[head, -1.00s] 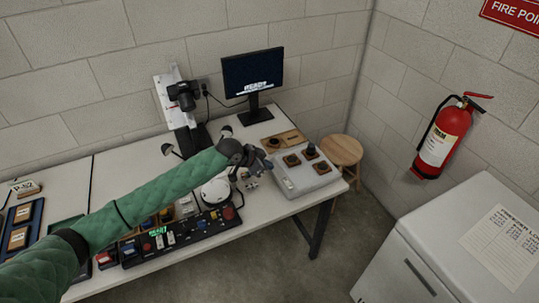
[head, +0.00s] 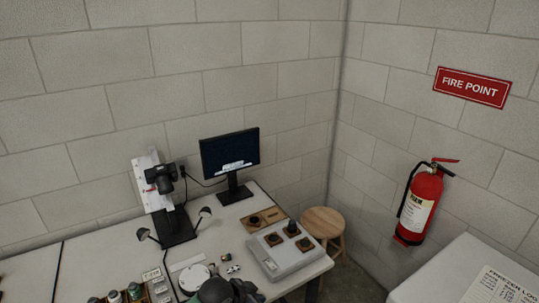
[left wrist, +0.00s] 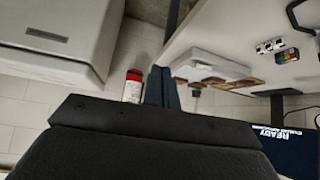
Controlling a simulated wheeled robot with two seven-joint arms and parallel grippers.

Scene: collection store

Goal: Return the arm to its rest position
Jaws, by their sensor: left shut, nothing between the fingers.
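The rest of the left arm is out of the picture. My right gripper is in neither view.
A grey box with dark knobs (head: 283,262) stands at the table's right end, beside a wooden board (head: 248,222). A camera stand (head: 152,196), monitor (head: 230,155), stool (head: 325,222), fire extinguisher (head: 420,205) and white freezer (head: 450,270) stand around it.

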